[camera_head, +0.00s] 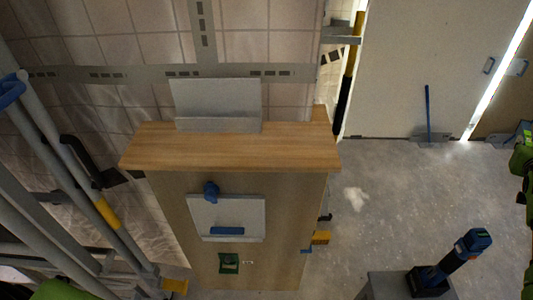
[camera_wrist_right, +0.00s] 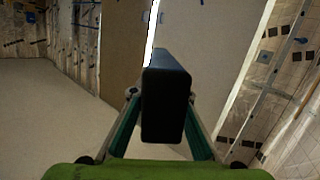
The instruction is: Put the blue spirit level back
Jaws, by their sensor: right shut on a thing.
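In the right wrist view my right gripper (camera_wrist_right: 163,95) is shut on a long dark bar, which appears to be the spirit level (camera_wrist_right: 166,105). I see it nearly end-on, with its dark end face towards the camera; its blue colour is hard to make out. The bar stands out between the two fingers, clear of any surface I can see. In the head view only green parts of my right arm show at the right edge, and the jaws are not clear. My left gripper is not in view.
A wooden-topped unit (camera_head: 230,147) stands in the middle, with a white panel (camera_head: 215,98) at its back and another panel (camera_head: 250,216) on its front. A blue-and-black tool (camera_head: 462,255) stands on a grey stand at lower right. Grey tubes (camera_head: 75,180) fill the left.

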